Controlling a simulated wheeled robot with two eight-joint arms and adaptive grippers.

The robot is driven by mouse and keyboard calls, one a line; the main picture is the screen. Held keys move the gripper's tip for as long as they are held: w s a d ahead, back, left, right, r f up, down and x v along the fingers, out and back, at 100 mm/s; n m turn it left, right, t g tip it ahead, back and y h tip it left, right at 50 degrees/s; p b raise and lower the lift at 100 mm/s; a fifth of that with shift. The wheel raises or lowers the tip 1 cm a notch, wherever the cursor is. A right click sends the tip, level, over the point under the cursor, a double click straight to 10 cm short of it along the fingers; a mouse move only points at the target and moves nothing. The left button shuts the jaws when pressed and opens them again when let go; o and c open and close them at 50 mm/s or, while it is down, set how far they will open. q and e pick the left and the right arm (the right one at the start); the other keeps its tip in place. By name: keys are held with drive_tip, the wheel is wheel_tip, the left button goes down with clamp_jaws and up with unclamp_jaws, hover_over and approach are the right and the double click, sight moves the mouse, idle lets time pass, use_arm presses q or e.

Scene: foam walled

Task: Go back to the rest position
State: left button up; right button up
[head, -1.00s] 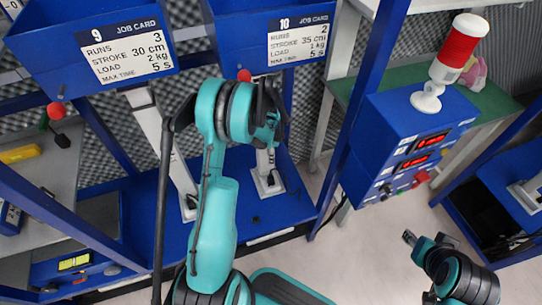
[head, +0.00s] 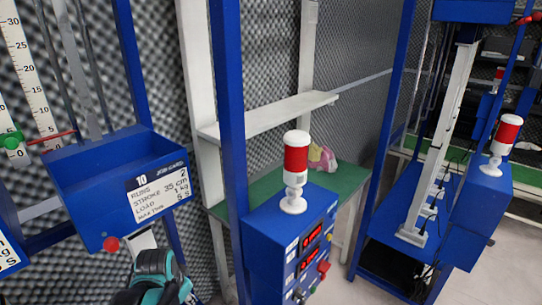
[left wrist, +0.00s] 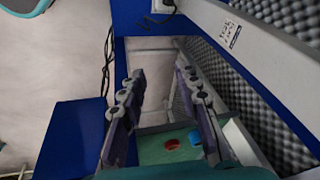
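My left gripper (left wrist: 159,68) shows in the left wrist view with its two fingers spread apart and nothing between them. Past the fingertips is a pale grey surface framed in blue. In the head view only a teal and black part of my left arm shows at the bottom left, below the blue bin with job card 10 (head: 158,196). My right gripper is outside both views.
A blue control box (head: 290,235) with red displays carries a red and white beacon (head: 296,160). A green shelf (head: 350,180) with a pink object (head: 321,157) is behind it. A blue rig stands at right. Clear floor (head: 505,265) shows at lower right.

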use_arm(q)
drive_tip(key=s+d+r+n+t, duration=0.3)
drive_tip(key=s+d+n, duration=0.2)
drive_tip(key=s, duration=0.6)
drive_tip(key=shift+d+r+h, duration=0.25)
drive_tip(key=shift+d+h, duration=0.05)
drive_tip(key=shift+d, duration=0.05)
drive_tip(key=shift+s, duration=0.1)
idle(1.1)
